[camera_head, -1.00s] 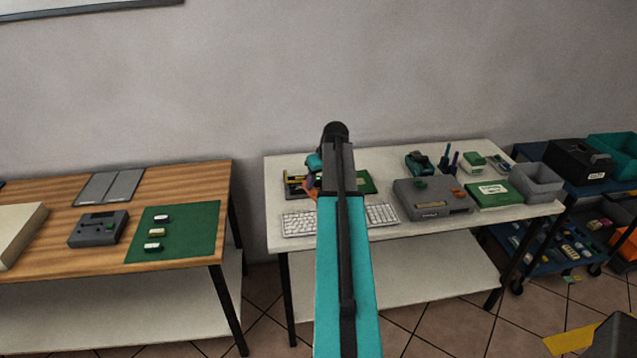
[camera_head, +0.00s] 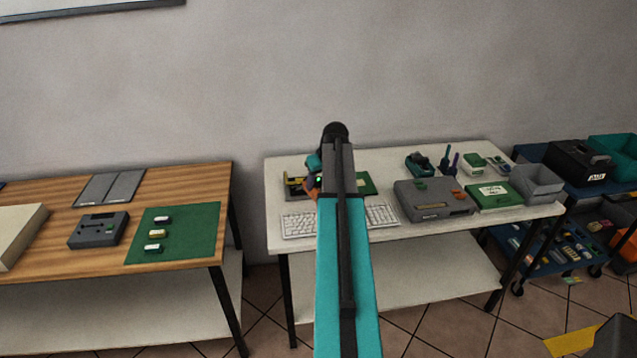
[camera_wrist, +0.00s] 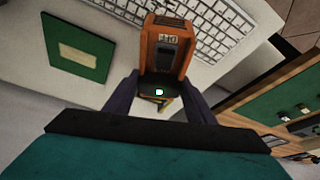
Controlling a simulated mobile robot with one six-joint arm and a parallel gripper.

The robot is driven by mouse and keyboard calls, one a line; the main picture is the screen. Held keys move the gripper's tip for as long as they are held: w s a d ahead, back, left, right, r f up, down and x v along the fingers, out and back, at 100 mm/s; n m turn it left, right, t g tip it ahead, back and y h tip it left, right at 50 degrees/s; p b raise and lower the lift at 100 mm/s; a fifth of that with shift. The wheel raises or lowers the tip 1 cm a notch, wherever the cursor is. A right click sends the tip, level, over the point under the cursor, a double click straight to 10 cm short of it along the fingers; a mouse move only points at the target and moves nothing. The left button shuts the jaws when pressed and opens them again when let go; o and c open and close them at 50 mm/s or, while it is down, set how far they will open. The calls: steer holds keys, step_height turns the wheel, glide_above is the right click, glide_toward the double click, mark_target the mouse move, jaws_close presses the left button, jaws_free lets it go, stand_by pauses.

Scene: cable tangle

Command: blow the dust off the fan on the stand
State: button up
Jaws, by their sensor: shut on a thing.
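My gripper (camera_wrist: 160,84) has its two dark fingers on either side of an orange and dark handheld device (camera_wrist: 166,42) and is shut on it. In the head view my arm hides most of the gripper; a bit of the orange device (camera_head: 311,187) shows left of the arm, above the white table. A grey and yellow item (camera_head: 295,184) is partly hidden there; I cannot tell whether it is the fan on its stand.
The white table (camera_head: 420,238) holds a white keyboard (camera_head: 298,225), a grey box (camera_head: 432,200) and a green box (camera_head: 494,196). A grey bin (camera_head: 538,182) stands at its right end. A wooden table (camera_head: 185,180) is left, across a gap. A blue cart (camera_head: 560,258) is right.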

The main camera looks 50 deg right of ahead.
stand_by(0.3)
steer(key=shift+r+p, duration=1.55)
steer(key=shift+r, duration=1.5)
steer(key=w+a+r+n+y+b, duration=0.1)
steer(key=w+a+n, duration=0.1)
steer(key=w+a, duration=0.6)
steer(key=w+a+r+n+b, duration=0.1)
steer(key=w+a, duration=0.3)
steer(key=a, duration=0.9)
steer(key=w+a+r+n+y+b, duration=0.1)
steer(key=w+a+r+n, duration=0.1)
steer(key=w+a, duration=0.6)
steer(key=s+a+r+b, duration=0.1)
steer(key=s+a, duration=0.3)
steer(key=a, duration=1)
steer(key=s+a+r+m+b, duration=0.1)
steer(key=s+a, duration=0.3)
steer(key=a, duration=0.9)
steer(key=shift+s+a+b, duration=0.15)
steer(key=shift+a+b, duration=0.25)
steer(key=shift+b, duration=0.05)
